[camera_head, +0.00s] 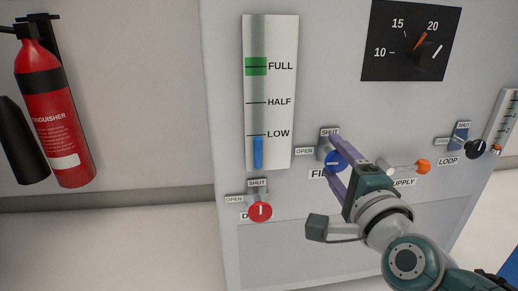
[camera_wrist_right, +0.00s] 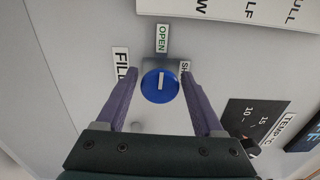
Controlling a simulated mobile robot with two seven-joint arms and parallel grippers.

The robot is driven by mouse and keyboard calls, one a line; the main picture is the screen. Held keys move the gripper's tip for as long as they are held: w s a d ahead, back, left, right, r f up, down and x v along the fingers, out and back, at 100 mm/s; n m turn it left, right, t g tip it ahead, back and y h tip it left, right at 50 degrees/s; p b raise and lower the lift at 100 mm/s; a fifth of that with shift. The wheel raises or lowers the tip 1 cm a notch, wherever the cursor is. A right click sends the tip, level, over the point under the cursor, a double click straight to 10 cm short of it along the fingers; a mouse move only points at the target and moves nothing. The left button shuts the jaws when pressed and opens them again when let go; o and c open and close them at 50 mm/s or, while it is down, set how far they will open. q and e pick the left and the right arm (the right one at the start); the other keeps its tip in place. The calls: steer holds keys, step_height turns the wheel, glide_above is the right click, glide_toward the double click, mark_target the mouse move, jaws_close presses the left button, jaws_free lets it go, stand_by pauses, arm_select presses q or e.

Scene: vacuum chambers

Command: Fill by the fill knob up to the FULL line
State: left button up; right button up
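The fill knob (camera_head: 333,161) is a round blue dial on the grey panel, partly covered by my right gripper in the head view. In the right wrist view the fill knob (camera_wrist_right: 160,86) shows whole, its white mark in line with the OPEN label (camera_wrist_right: 162,38). My right gripper (camera_head: 327,151) is open, its purple fingers on either side of the knob with gaps visible. The level gauge (camera_head: 285,85) has FULL, HALF and LOW lines; its blue column (camera_head: 258,153) ends about at LOW. A green band (camera_head: 256,66) marks FULL. My left gripper is not in view.
A red drain knob (camera_head: 260,212) sits below the gauge, its mark toward SHUT. The orange-tipped supply handle (camera_head: 423,167) and black loop knob (camera_head: 476,149) are to the right. A temperature dial (camera_head: 411,41) is above. A fire extinguisher (camera_head: 55,115) hangs at left.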

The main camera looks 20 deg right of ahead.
steer(key=shift+o, duration=0.9)
steer(key=shift+s, duration=0.2)
steer(key=p+v, duration=0.3)
steer(key=v, duration=0.6)
steer(key=shift+s+a+p, duration=0.15)
steer(key=shift+s+p, duration=0.1)
steer(key=shift+p, duration=0.1)
